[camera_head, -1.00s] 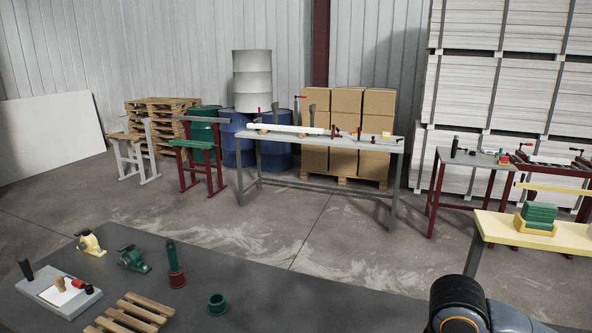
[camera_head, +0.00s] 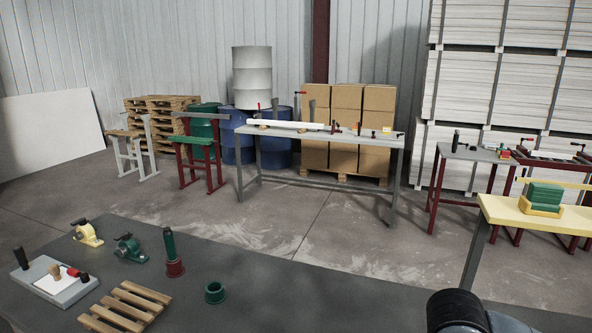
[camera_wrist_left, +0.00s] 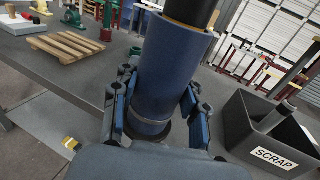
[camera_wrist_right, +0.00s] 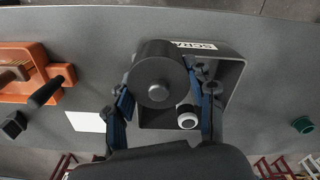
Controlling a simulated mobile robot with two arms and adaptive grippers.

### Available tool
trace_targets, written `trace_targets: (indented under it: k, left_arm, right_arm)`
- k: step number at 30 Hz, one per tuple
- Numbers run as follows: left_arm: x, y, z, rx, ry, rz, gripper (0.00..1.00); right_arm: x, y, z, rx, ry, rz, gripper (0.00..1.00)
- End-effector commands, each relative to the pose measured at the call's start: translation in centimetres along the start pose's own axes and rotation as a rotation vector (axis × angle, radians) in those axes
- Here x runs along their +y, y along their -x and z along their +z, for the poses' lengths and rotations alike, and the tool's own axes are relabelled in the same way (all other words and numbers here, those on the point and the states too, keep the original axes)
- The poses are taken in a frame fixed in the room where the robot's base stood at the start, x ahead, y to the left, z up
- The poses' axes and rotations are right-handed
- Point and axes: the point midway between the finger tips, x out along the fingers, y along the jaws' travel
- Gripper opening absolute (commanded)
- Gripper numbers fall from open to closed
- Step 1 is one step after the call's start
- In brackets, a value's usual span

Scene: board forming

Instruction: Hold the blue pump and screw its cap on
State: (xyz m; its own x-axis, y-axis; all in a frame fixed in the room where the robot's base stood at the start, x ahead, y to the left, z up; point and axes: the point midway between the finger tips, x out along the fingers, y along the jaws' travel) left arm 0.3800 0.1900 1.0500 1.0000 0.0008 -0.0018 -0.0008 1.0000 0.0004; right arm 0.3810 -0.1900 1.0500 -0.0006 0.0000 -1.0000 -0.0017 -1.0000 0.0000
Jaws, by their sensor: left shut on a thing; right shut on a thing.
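The blue pump (camera_wrist_left: 175,70) is a thick blue cylinder, standing slightly tilted in the left wrist view. My left gripper (camera_wrist_left: 155,98) is shut around its lower part. A black cylindrical part (camera_wrist_left: 190,10) with a tan ring rises from its upper end and runs out of the picture. In the right wrist view my right gripper (camera_wrist_right: 163,98) is shut on a dark grey round piece (camera_wrist_right: 157,65) with a round boss, which looks like the cap. Whether it touches the pump cannot be told.
A black scrap bin (camera_wrist_left: 240,120) stands right of the pump; its rim also shows in the right wrist view (camera_wrist_right: 232,65). An orange holder (camera_wrist_right: 35,90) lies left there. A slatted wooden pallet (camera_head: 125,307), a green ring (camera_head: 215,293) and small pumps occupy the grey table.

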Motion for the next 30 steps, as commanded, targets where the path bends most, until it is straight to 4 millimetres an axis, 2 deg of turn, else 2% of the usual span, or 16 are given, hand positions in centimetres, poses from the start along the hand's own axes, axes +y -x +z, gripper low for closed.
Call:
trace_targets:
  k: [10,14,17,24,30]
  left_arm:
    - [-0.1,-0.1,0.2,-0.006,0.001,-0.003,0.00]
    - [-0.9,-0.6,0.4,-0.008,0.001,-0.046,0.00]
    - [-2.5,-1.2,0.5,-0.009,-0.001,-0.125,0.00]
    - [-8.1,-3.7,1.0,-0.013,-0.003,-0.402,0.00]
    - [-11.7,-5.2,1.2,-0.009,-0.003,-0.585,0.00]
  right_arm:
    - [0.0,0.0,0.0,0.000,0.001,0.000,0.23]
    - [0.0,0.0,0.0,0.000,0.001,0.000,0.23]
    - [0.0,0.0,0.0,0.000,0.001,0.000,0.23]
    - [0.0,0.0,0.0,0.000,0.002,0.000,0.23]
    - [0.0,0.0,0.0,0.000,0.002,0.000,0.23]
